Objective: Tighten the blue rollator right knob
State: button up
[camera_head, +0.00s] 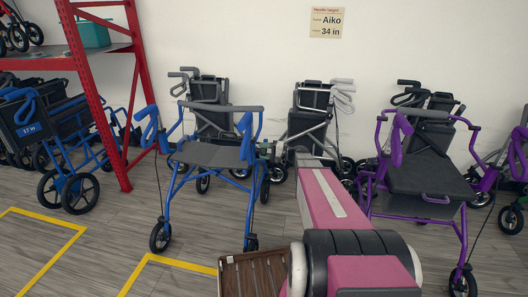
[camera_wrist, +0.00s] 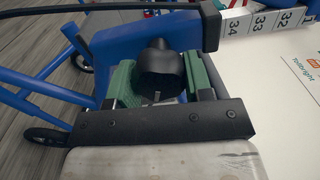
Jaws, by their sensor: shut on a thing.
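The blue rollator (camera_head: 208,154) stands upright left of centre in the head view, with its seat and blue handles showing. My arm reaches to its right side, and my gripper (camera_head: 267,151) is small there. In the wrist view, my gripper (camera_wrist: 160,88) has green finger pads on either side of a black knob (camera_wrist: 160,66) and is shut on it. The knob sits against the blue frame (camera_wrist: 112,42). In the head view the knob is too small to make out. How tight it is cannot be seen.
A purple rollator (camera_head: 430,180) stands to the right. Dark rollators (camera_head: 208,92) line the wall. Another blue rollator (camera_head: 50,125) and a red shelf (camera_head: 105,95) are at left. A wall sign (camera_head: 326,22) reads Aiko, 34 in. A height scale (camera_wrist: 262,22) shows 34, 33, 32.

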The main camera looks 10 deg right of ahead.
jog(key=m, duration=0.7)
jog(key=shift+f, duration=0.25)
jog(key=m, duration=0.6)
jog(key=shift+s+f+m, duration=0.1)
jog(key=shift+s+m, duration=0.1)
jog(key=shift+m, duration=0.2)
jog(key=o, duration=0.9)
jog(key=v, duration=1)
jog(key=shift+s+d, duration=0.1)
jog(key=shift+d, duration=0.25)
